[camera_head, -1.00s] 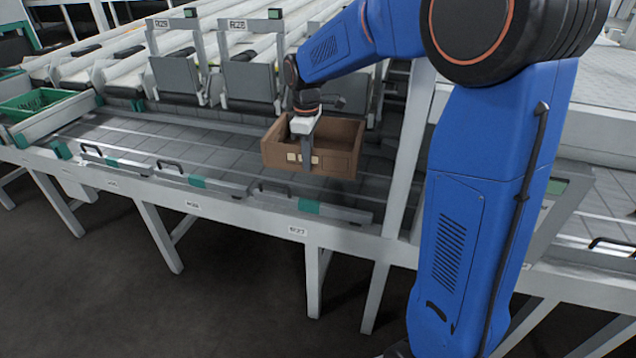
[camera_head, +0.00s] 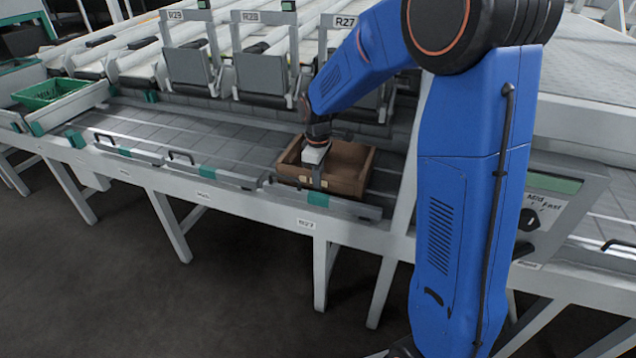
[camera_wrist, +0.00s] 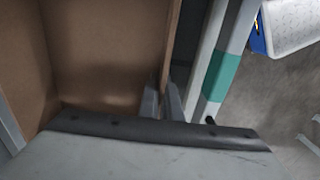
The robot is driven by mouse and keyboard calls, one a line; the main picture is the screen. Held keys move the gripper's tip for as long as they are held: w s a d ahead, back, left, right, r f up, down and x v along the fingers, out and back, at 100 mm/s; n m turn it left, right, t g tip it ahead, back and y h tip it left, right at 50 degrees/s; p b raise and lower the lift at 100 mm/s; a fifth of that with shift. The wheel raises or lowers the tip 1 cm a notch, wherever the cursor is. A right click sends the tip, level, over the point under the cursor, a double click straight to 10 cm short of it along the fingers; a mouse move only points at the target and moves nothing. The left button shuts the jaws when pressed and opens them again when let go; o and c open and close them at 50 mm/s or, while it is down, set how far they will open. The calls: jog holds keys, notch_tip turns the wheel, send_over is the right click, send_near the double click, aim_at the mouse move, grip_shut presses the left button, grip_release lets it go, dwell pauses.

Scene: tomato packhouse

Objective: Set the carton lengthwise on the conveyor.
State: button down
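The open, empty brown carton (camera_head: 350,181) is low at the grey conveyor (camera_head: 215,137), behind its front rail. Its long side runs roughly along the belt. The rail hides its lower edge, so I cannot tell whether its bottom touches the belt. My gripper (camera_head: 316,182) points down at the carton's near wall, left of its middle. In the wrist view, the two fingers of my gripper (camera_wrist: 164,103) straddle the wall of the carton (camera_wrist: 100,50) and are closed on it.
The front rail (camera_head: 345,206) with handles and green pieces runs close in front of the carton. Grey chute ends (camera_head: 262,77) stand behind. A green crate (camera_head: 50,92) is at the far left. The belt left of the carton is clear. A control panel (camera_head: 548,205) is at the right.

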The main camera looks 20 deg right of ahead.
jog(key=shift+f, duration=0.15)
jog(key=c, duration=2)
grip_release()
